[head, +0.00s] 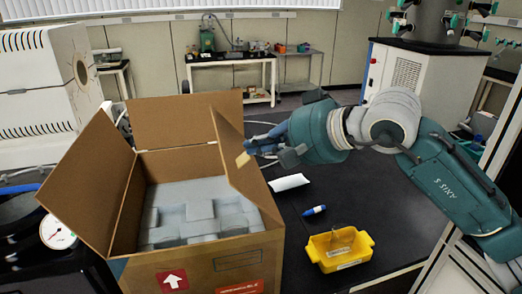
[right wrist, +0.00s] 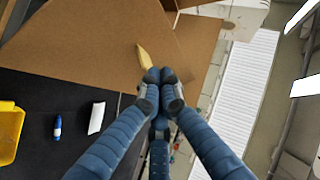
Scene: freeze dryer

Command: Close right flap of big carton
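The big carton (head: 195,262) stands open on the dark bench, with grey padded packing (head: 200,210) inside. Its right flap (head: 228,150) stands up along the right side and looks tilted slightly inward over the opening. The flap's brown face fills much of the right wrist view (right wrist: 90,45), with a tan strip (right wrist: 143,55) on it. My right gripper (head: 258,148) is at the outer side of this flap. Its fingertips are together, with nothing between them, in the right wrist view (right wrist: 161,75); contact with the flap is unclear. My left gripper is out of view.
The left flap (head: 85,185) and back flap (head: 185,120) stand open. Right of the carton lie a white packet (head: 289,182), a blue marker (head: 314,210) and a yellow tray (head: 340,264). A gauge (head: 57,233) is at the left. The bench right of these is clear.

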